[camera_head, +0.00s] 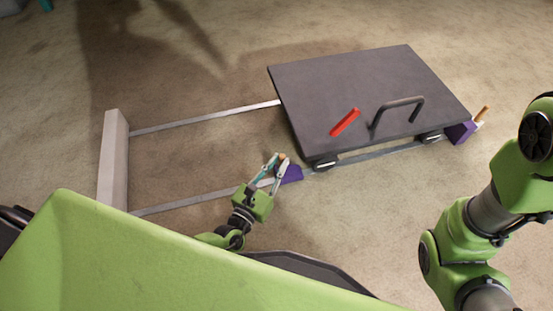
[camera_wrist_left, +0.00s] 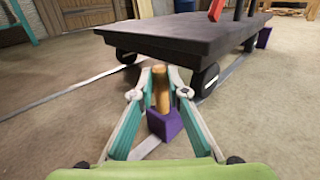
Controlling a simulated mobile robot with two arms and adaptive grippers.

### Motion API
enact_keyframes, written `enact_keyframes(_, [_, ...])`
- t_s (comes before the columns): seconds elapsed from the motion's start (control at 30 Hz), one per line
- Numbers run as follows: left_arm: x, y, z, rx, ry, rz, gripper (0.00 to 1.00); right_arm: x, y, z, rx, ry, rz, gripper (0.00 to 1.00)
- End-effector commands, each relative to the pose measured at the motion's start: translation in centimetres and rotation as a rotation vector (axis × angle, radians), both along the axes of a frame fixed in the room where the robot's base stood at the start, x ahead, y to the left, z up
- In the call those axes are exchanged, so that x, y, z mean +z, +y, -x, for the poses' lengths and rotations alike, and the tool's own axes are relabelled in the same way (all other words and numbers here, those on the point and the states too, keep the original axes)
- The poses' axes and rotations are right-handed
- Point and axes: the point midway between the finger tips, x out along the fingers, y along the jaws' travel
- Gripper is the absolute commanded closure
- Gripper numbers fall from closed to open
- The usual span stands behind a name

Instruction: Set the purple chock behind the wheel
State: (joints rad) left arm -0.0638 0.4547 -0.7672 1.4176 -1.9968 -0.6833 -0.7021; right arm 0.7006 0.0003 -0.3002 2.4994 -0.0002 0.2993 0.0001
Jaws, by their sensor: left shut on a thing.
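A purple chock (camera_head: 292,174) with a wooden peg handle is at the near rail, a little left of the trolley's near left wheel (camera_head: 325,163). My left gripper (camera_head: 279,160) is shut on its handle. In the left wrist view the chock (camera_wrist_left: 165,124) is upright between the fingers, with the rail under it. The wheel (camera_wrist_left: 207,78) stands beyond it to the right, with a gap between them. Whether the chock touches the rail I cannot tell. A second purple chock (camera_head: 460,132) with a peg is by the near right wheel (camera_head: 431,137). My right gripper is out of view.
The dark flat trolley (camera_head: 365,80) carries a red bar (camera_head: 345,122) and a black handle (camera_head: 397,105). A pale beam (camera_head: 114,160) lies across the left ends of the near rail (camera_head: 200,198) and far rail (camera_head: 205,117). The floor between the rails is clear.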

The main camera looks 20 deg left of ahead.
Motion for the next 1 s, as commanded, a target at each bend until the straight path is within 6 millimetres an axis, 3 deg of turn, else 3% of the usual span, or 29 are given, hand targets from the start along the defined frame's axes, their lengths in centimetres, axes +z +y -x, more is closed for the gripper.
enact_keyframes(0.37, [-0.45, -0.02, 0.06, 0.001, -0.003, 0.001, 1.00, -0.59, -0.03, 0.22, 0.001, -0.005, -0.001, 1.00])
enact_keyframes(0.4, [-0.35, -0.02, 0.08, 0.000, -0.002, 0.000, 0.78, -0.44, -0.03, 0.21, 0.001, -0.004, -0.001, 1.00])
enact_keyframes(0.43, [-0.32, -0.02, 0.08, 0.000, -0.002, 0.000, 0.70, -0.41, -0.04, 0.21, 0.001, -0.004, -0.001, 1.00])
enact_keyframes(0.47, [-0.32, -0.02, 0.08, 0.000, -0.002, 0.000, 0.69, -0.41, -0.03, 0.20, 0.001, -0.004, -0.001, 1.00])
enact_keyframes(1.0, [-0.07, 0.11, -0.13, 0.000, -0.002, -0.001, 0.69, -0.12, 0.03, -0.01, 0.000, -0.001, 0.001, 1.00])
